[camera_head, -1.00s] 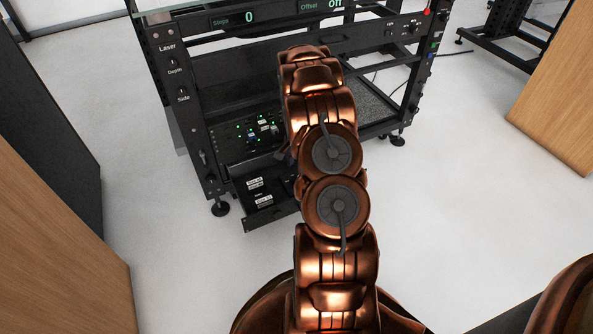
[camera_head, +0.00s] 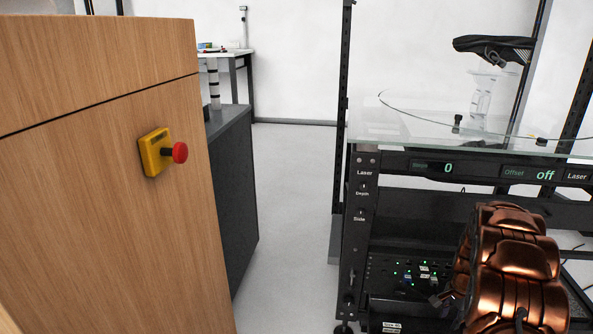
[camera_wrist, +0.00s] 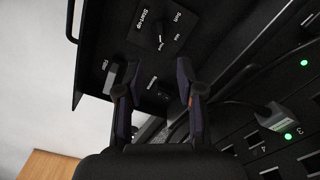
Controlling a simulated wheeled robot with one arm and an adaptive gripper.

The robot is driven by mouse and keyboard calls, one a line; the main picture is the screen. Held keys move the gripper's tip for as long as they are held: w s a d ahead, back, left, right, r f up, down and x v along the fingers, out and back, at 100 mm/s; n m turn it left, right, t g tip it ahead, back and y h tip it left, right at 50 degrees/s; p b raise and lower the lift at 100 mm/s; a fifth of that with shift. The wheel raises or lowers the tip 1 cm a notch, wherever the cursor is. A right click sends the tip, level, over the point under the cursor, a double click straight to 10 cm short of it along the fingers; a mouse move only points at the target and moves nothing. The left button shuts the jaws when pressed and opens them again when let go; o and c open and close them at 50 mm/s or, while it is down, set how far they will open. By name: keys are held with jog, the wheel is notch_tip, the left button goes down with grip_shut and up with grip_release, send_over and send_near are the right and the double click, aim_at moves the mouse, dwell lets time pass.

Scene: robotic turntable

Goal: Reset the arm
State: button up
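My copper-coloured arm (camera_head: 508,275) stands at the lower right of the head view, in front of the black turntable rack (camera_head: 358,235). In the wrist view my gripper (camera_wrist: 158,75) has its two dark fingers apart, with nothing visible between them. Beyond the fingers is a black control panel with a rotary knob (camera_wrist: 160,42) marked "Start-up" and a small switch (camera_wrist: 163,97). I cannot tell whether a fingertip touches the panel. In the head view the gripper is mostly hidden by the arm and rack.
A wooden cabinet (camera_head: 95,215) with a red emergency button (camera_head: 180,152) stands at the left. Grey floor (camera_head: 285,200) is free between cabinet and rack. In the wrist view, a grey cable plug (camera_wrist: 275,120) and green lights (camera_wrist: 289,164) are right of the gripper.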

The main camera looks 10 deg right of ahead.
jog(key=s+a+r+n+p, duration=0.2)
jog(key=a+r+p, duration=0.45)
jog(key=r, duration=0.55)
jog(key=s+a+r+n+p, duration=0.25)
jog(key=a+r+p, duration=0.4)
jog(key=r, duration=0.55)
jog(key=s+a+r+n+p, duration=0.2)
jog(key=a+r+p, duration=0.45)
jog(key=r, duration=0.65)
jog(key=s+a+r+n+p, duration=0.3)
jog(key=s+a+r+p, duration=0.2)
jog(key=s+r, duration=0.3)
jog(key=s+a+r+n+g+p, duration=0.1)
jog(key=s+a+r+n+p, duration=0.2)
jog(key=s+a+r+p, duration=0.3)
jog(key=s+a+r+n+p, duration=0.3)
jog(key=s+a+r+p, duration=0.3)
jog(key=s+r, duration=0.3)
jog(key=shift+s+a+r+g+p, duration=0.35)
jog(key=shift+r+p, duration=0.45)
jog(key=shift+r, duration=1.05)
jog(key=shift+d+n, duration=0.1)
jog(key=shift+n, duration=0.15)
